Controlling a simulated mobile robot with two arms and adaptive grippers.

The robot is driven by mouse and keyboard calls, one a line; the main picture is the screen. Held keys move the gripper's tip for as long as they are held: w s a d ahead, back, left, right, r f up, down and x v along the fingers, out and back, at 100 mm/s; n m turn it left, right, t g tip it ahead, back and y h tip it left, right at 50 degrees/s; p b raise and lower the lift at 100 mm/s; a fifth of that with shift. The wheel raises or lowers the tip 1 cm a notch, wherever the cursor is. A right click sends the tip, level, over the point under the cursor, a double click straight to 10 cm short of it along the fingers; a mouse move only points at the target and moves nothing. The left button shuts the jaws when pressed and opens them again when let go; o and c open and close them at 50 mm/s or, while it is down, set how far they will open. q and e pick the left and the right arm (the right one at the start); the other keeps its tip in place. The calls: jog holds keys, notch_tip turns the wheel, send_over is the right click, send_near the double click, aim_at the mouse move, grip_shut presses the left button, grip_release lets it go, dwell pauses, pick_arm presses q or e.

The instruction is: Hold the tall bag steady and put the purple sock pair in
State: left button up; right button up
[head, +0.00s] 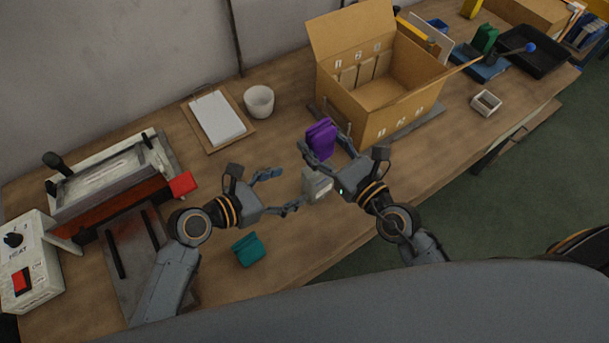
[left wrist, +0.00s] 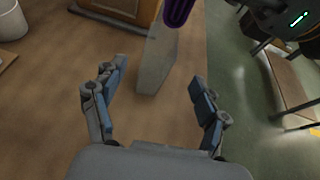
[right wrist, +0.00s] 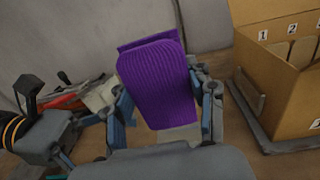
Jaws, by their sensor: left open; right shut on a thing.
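The purple sock pair (head: 320,138) is held up by my right gripper (head: 327,148). In the right wrist view the ribbed purple pair (right wrist: 160,80) stands upright between the fingers, which are shut on it. The tall bag (head: 316,186) is a pale grey upright shape on the table, below the right gripper in the head view. In the left wrist view the bag (left wrist: 157,58) stands just ahead of and partly between the fingertips. My left gripper (head: 281,191) is open beside it, with gaps to the bag. The purple pair's lower end shows above the bag there; its opening is not clear.
A large open cardboard box (head: 395,108) stands behind to the right. A teal sock pair (head: 248,250) lies at the front. A white cup (head: 259,101) and clipboard (head: 219,119) lie behind. A heat sealer (head: 110,180) stands left. A small white box (head: 486,102) is far right.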

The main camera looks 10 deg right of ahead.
aim_at(307, 178)
pick_arm(q)
jog(key=x, duration=0.9)
jog(key=shift+w+d+f, duration=0.15)
jog(key=shift+d, duration=0.15)
jog(key=c, duration=1.2)
dwell(0.4)
pick_arm(e)
jog(key=shift+f, duration=4)
